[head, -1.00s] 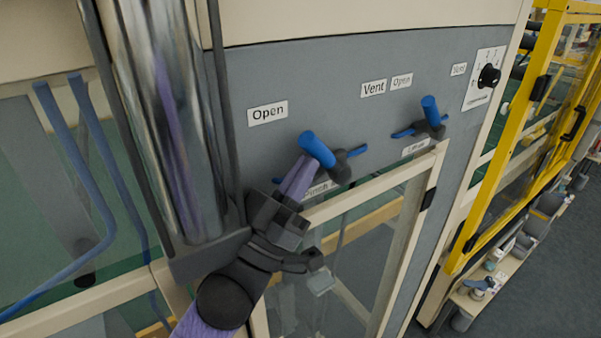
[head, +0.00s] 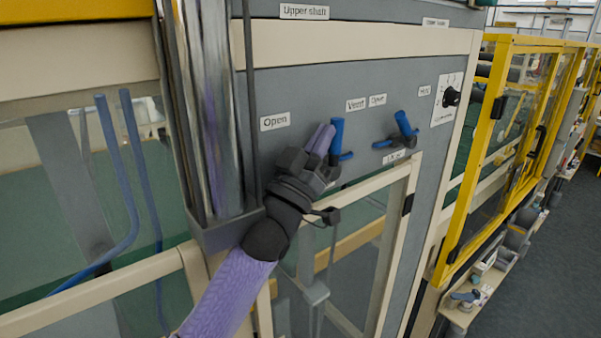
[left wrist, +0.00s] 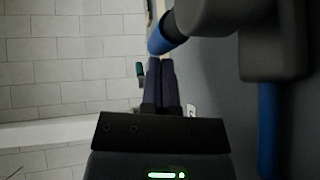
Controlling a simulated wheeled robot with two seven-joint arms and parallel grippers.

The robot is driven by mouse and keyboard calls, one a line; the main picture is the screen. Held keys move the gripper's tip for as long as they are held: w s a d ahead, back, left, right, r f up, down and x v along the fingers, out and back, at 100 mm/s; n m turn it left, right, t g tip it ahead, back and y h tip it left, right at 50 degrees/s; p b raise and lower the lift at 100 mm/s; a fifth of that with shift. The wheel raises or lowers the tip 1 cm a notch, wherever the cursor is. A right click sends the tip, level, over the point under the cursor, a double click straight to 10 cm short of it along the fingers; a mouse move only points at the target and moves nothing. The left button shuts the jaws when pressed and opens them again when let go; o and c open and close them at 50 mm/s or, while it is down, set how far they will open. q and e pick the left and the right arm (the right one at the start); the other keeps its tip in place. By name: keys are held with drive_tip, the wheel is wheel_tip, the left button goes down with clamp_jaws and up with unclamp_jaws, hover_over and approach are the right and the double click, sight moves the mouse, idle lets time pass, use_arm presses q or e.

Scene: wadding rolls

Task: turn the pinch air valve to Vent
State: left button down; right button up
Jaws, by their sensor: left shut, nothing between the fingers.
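The pinch air valve has a blue lever (head: 336,135) on the grey panel, pointing nearly straight up. It stands between the "Open" label (head: 274,121) on its left and the "Vent" label (head: 356,105) on its upper right. My left gripper (head: 321,138) is shut and empty, its purple fingers right against the lever's left side. In the left wrist view the closed fingertips (left wrist: 160,62) meet the end of the blue lever (left wrist: 160,44); contact looks likely. My gripper hides part of the valve body and the label below it. My right gripper is not in view.
A second blue-levered valve (head: 405,124) sits to the right, with its own labels. A black knob (head: 451,96) is farther right. A pale-framed window (head: 409,190) lies below the valves. A yellow-framed guard (head: 468,190) stands at right.

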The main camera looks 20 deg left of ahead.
sight(336, 137)
use_arm(q)
drive_tip(key=shift+w+d+r, duration=0.25)
drive_tip(key=shift+w+d, duration=0.25)
drive_tip(key=shift+w, duration=0.15)
drive_tip(key=shift+w+d+r+p, duration=0.1)
drive_tip(key=shift+w+d+p, duration=0.15)
drive_tip(key=shift+w+p, duration=0.1)
drive_tip(key=shift+w+d+r+g+p, duration=0.1)
drive_tip(key=shift+w+d+g+p, duration=0.1)
drive_tip(key=shift+g+p, duration=0.15)
drive_tip(key=shift+w+d+m+g+p, duration=0.15)
drive_tip(key=shift+w+m+g+p, duration=0.1)
drive_tip(key=shift+m+g+p, duration=0.15)
drive_tip(key=shift+f, duration=0.2)
drive_tip(key=b+v, duration=0.3)
drive_tip(key=v, duration=0.7)
drive_tip(key=shift+b, duration=0.35)
